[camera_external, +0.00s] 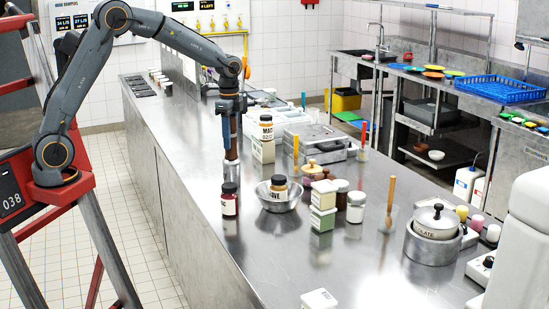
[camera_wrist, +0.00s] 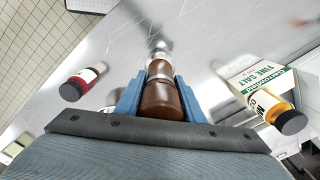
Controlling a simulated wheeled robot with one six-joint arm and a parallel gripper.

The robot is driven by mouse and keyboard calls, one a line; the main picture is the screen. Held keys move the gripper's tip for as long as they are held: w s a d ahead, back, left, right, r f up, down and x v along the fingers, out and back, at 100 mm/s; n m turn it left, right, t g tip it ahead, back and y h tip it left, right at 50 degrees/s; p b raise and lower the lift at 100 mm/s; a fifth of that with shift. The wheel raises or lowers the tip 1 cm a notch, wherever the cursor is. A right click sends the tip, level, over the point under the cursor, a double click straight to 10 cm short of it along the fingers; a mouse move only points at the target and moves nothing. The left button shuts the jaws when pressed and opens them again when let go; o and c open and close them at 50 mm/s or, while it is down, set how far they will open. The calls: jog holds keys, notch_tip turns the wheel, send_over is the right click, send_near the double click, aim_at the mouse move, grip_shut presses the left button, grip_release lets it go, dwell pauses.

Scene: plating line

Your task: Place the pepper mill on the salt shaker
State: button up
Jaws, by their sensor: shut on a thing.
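My gripper (camera_external: 231,132) points down over the steel counter and is shut on the brown pepper mill (camera_external: 231,154). In the wrist view the mill (camera_wrist: 160,98) stands between the two blue fingers (camera_wrist: 152,88). A pale, silvery piece, apparently the salt shaker (camera_external: 229,170), shows right below the mill. In the wrist view a silvery shape (camera_wrist: 161,48) lies in line beyond the mill. The mill looks upright above it. Whether the two touch or are a little apart cannot be told.
A fine salt box (camera_wrist: 258,77) and a yellow bottle (camera_wrist: 268,104) stand to the right.

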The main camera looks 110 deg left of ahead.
jog(key=shift+f, duration=0.1)
jog(key=o, duration=1.2)
notch_tip(320, 180, up, 12)
jog(key=b, duration=0.3)
